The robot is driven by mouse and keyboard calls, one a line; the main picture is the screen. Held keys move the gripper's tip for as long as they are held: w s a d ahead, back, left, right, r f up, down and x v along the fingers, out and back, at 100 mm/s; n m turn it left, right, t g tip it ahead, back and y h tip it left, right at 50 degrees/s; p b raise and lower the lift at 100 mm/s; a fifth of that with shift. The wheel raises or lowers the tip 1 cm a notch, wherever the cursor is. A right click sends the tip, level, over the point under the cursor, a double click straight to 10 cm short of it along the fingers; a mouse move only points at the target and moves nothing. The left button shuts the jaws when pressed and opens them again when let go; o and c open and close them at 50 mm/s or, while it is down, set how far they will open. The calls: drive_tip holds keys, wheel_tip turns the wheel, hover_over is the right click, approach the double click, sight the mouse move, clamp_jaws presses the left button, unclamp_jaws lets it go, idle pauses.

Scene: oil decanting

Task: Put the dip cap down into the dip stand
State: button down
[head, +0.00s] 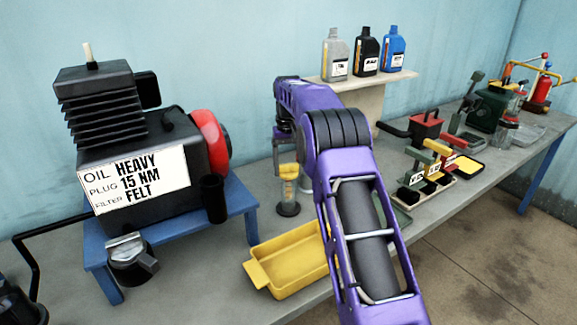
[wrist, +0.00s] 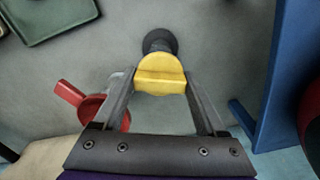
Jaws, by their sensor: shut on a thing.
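The yellow dip cap (head: 289,171) is upright under my gripper (head: 287,160) in the head view. In the wrist view the cap (wrist: 160,75) sits between the two fingers of my gripper (wrist: 160,88), which is shut on it. The dip stand (head: 288,209) has a dark round base on the grey bench, directly below the cap. A clear, yellowish upright part shows between cap and base. The stand's dark base (wrist: 158,40) also shows just beyond the cap in the wrist view. I cannot tell whether the cap touches or sits in the stand.
The blue engine stand (head: 240,210) is close on the left. A yellow tray (head: 290,262) lies in front. A red round thing with a handle (wrist: 95,108) is near the left finger in the wrist view. A shelf with bottles (head: 365,78) stands behind.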

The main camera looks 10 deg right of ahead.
drive_tip(key=shift+f+b, duration=0.4)
drive_tip(key=shift+f, duration=0.7)
unclamp_jaws()
wheel_tip(320, 180, up, 17)
drive_tip(key=p, duration=0.5)
drive_tip(key=shift+r, duration=0.15)
